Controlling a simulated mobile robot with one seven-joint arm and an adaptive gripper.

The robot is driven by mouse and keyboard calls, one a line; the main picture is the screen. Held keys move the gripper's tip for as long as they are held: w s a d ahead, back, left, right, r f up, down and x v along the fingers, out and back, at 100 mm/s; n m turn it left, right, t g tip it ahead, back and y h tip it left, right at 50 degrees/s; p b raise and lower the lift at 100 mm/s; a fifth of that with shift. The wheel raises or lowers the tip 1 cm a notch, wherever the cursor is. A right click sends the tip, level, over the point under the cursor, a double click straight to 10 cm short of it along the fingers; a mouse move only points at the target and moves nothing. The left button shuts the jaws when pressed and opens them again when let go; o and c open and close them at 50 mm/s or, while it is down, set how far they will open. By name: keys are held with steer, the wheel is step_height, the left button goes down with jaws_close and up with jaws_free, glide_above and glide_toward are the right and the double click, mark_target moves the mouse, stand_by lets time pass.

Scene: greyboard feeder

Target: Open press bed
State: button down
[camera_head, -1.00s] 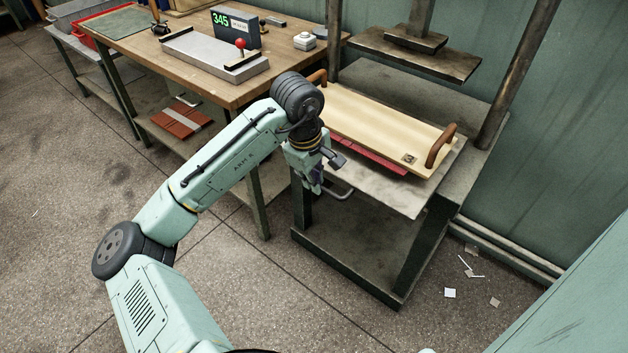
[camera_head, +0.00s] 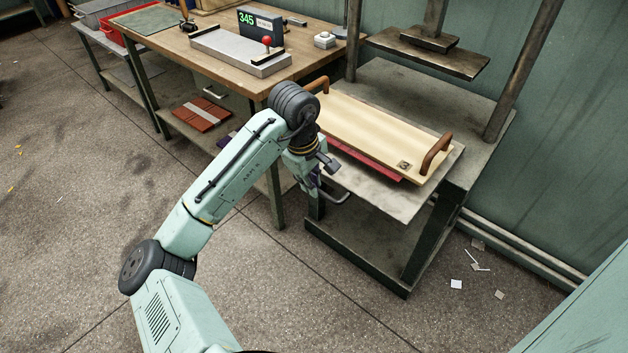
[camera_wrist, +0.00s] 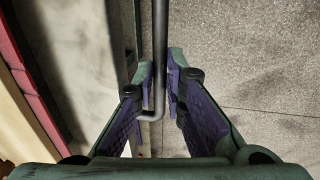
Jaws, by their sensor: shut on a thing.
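The press bed (camera_head: 402,206) is a grey metal plate extending out from the press toward me. It carries a pale wooden board (camera_head: 375,130) with two brown handles and a "3" mark, over a red layer (camera_head: 365,163). A thin metal bar handle (camera_head: 341,203) sticks out from the bed's front edge. My gripper (camera_head: 322,184) is at this handle, pointing down. In the wrist view its fingers (camera_wrist: 160,88) are closed around the grey bar (camera_wrist: 160,35). The bed's edge (camera_wrist: 85,50) lies left of the fingers there. My wrist partly hides the bed's left front.
The press's upper plate (camera_head: 430,54) hangs above and behind the board, between two posts. A wooden workbench (camera_head: 195,55) with a tray and a "345" display stands at left. Paper scraps (camera_head: 456,284) lie on the floor at right. Floor in front is clear.

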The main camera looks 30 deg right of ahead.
stand_by(0.3)
steer(key=c, duration=1.7)
jaws_free()
steer(key=shift+o, duration=0.2)
step_height(320, 180, up, 12)
steer(key=a, duration=0.2)
steer(key=shift+s+a, duration=0.15)
steer(key=shift+s, duration=0.25)
steer(key=shift+f, duration=0.15)
